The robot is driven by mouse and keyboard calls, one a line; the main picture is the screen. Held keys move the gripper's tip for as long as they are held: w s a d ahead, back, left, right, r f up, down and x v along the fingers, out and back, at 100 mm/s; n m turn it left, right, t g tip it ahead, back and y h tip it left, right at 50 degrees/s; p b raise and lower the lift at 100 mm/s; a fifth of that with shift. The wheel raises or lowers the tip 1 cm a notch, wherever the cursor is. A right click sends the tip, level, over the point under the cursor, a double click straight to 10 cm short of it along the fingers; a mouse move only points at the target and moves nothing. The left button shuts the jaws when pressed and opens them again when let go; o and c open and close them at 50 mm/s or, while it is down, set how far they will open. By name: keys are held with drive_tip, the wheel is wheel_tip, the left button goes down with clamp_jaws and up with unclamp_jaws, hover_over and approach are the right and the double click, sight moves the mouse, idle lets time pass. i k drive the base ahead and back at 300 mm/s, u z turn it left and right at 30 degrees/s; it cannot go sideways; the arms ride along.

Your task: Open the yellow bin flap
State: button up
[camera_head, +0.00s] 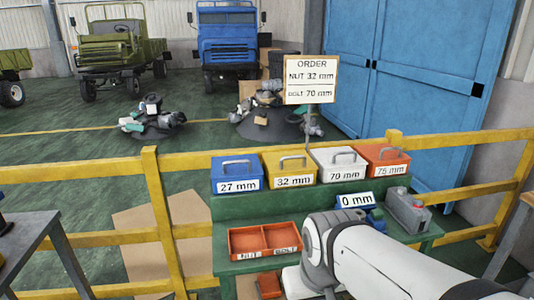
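The yellow bin (289,169) stands on the upper green shelf, second from the left. It carries a "32 mm" label, and a grey handle shows on its top, which looks closed. My white arm reaches in from the lower right, below and to the right of the bin. My gripper cannot be made out; the arm's near links hide part of the lower shelf.
A blue bin (237,174) stands left of the yellow one, and a white bin (338,164) and an orange bin (383,159) stand right. An order sign (310,80) rises behind. A red two-part tray (265,240) sits lower. Yellow railing (155,205) runs behind the shelves.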

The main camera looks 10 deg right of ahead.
sight(296, 161)
drive_tip(key=z, duration=0.05)
drive_tip(key=i, duration=0.9)
drive_tip(key=u, duration=0.05)
